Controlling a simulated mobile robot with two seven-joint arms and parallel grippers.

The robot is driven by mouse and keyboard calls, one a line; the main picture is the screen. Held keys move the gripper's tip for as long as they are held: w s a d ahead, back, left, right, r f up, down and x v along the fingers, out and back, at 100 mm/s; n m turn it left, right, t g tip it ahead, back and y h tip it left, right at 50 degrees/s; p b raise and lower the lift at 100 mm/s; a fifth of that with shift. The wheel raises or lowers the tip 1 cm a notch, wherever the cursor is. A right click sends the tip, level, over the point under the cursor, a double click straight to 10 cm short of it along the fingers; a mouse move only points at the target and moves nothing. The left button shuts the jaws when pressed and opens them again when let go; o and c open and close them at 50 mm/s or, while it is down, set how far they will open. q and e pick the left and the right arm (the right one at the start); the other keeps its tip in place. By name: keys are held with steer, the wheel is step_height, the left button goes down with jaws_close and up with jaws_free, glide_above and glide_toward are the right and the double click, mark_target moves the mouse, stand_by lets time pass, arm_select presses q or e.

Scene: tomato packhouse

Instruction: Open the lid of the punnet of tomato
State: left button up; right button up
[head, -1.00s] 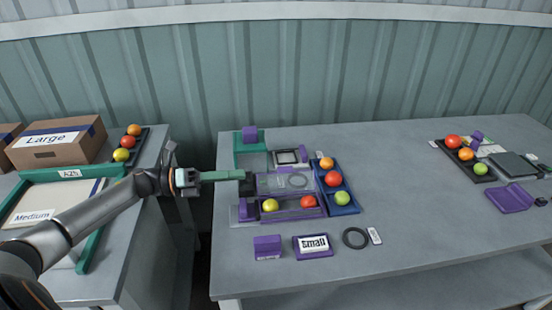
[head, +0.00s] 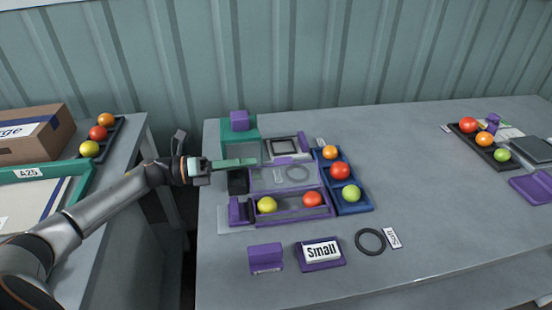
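The punnet (head: 291,213) is a purple tray on the grey table, with a yellow tomato (head: 267,205) and a red tomato (head: 312,199) showing. A clear, purple-edged panel that looks like its lid (head: 268,181) lies just behind the tomatoes. A dark ring shows at the panel; I cannot tell whether it is on or under it. My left gripper (head: 240,176) reaches in from the left, its dark end beside the panel's left edge. I cannot tell whether it touches the panel or how far its fingers are apart. My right gripper is not in view.
A blue tray (head: 356,208) of tomatoes stands close on the right. A green box (head: 241,143) with a purple block stands behind. A purple block (head: 265,258), a "Small" sign (head: 321,253) and a black ring (head: 370,241) lie in front. The table's right middle is clear.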

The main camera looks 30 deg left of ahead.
mark_target(276, 159)
arm_select(q)
steer(key=x, duration=0.7)
steer(key=shift+w+d, duration=0.25)
steer(key=shift+w, duration=0.05)
steer(key=shift+c, duration=0.2)
jaws_close()
stand_by(0.9)
